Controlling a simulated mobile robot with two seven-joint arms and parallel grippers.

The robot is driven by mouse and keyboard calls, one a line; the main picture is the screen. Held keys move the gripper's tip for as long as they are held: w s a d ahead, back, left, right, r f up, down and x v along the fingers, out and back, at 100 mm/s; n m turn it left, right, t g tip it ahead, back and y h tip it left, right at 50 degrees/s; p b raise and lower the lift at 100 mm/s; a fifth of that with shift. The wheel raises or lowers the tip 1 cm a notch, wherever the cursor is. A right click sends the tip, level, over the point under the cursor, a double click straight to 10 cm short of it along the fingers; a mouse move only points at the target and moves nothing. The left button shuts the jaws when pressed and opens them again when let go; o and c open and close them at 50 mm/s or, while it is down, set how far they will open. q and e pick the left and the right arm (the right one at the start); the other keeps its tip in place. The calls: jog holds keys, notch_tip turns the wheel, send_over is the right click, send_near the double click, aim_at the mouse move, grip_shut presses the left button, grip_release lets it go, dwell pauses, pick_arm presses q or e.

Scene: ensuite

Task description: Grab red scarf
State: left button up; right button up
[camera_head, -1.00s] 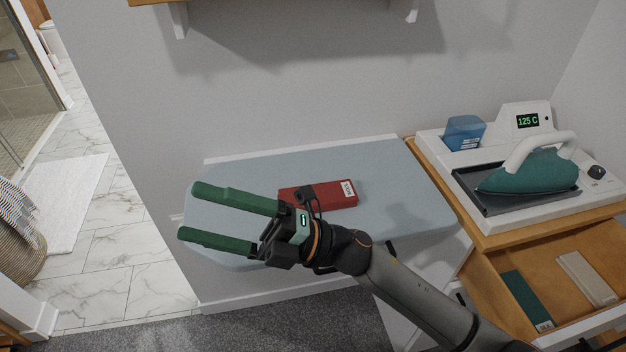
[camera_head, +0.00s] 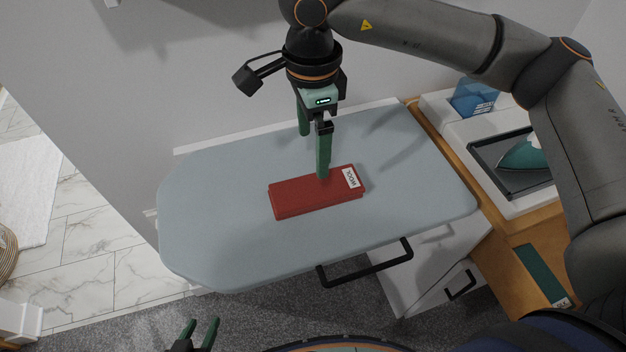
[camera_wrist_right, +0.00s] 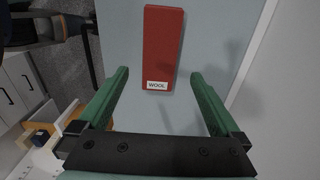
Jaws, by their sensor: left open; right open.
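The red scarf (camera_head: 305,194) lies folded flat on the grey-blue ironing board (camera_head: 210,205). A white label reading WOOL is at its right end. My right gripper (camera_head: 313,158) points down over the board at the scarf's labelled end, with its fingers apart. In the right wrist view the red scarf (camera_wrist_right: 162,42) lies ahead, between the lines of the two open green fingers (camera_wrist_right: 160,85), with nothing held. My left gripper (camera_head: 203,328) is at the bottom edge of the head view, open and empty, away from the board.
A wooden counter (camera_head: 448,145) at the right carries the teal iron (camera_head: 520,152) on its dark tray and a blue container (camera_head: 474,97). A green folded piece (camera_head: 540,275) lies in the open drawer below. The wall runs close behind the board. The board's left part is clear.

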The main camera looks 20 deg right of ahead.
send_over(314, 188)
notch_tip(314, 188, down, 6)
jog(key=shift+s+a+f+p, duration=0.1)
jog(key=shift+a+p, duration=0.05)
jog(key=shift+p, duration=0.15)
notch_tip(314, 188, down, 4)
jog(key=shift+f+p, duration=0.1)
jog(key=shift+p, duration=0.5)
jog(key=shift+f, duration=0.6)
jog(key=shift+r, duration=0.1)
jog(key=c, duration=1.2)
